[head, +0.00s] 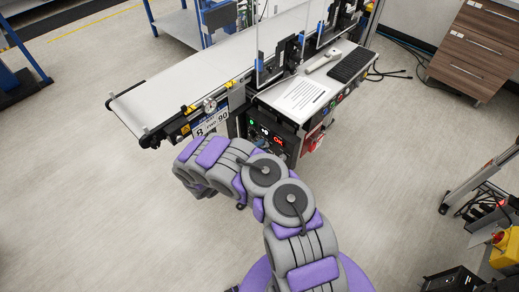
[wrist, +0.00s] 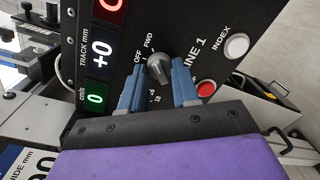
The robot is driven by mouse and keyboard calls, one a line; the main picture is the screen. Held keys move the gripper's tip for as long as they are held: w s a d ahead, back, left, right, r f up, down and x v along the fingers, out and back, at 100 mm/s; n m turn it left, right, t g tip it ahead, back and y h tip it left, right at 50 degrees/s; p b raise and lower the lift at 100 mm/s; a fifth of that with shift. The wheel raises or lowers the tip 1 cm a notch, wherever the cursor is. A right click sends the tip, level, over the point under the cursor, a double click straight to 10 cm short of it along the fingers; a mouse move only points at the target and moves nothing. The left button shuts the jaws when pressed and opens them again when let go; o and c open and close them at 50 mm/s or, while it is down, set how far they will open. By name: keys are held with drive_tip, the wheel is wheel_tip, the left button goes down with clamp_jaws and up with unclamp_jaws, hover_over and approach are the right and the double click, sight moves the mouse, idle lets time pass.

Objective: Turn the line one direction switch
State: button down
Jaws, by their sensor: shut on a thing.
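The line one direction switch (wrist: 159,62) is a small grey rotary knob on the black LINE 1 control panel (wrist: 200,30) in the wrist view. OFF and FWD labels sit beside it; its exact setting is hard to tell. The two blue fingers of my gripper (wrist: 157,76) stand on either side of the knob and are shut on it.
A red button (wrist: 206,88) and a white INDEX button (wrist: 236,46) are close to the right finger. Lit displays (wrist: 101,54) are on the left. The conveyor belt (head: 190,78) runs behind the panel. The floor (head: 95,200) at left is clear.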

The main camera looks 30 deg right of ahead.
idle(0.3)
drive_tip(key=c, duration=0.8)
unclamp_jaws()
drive_tip(key=p+v, duration=0.2)
drive_tip(key=v, duration=0.6)
drive_tip(key=p+v, duration=0.2)
drive_tip(key=v, duration=0.7)
drive_tip(key=shift+s+a+f, duration=0.15)
drive_tip(key=shift+a+f, duration=0.05)
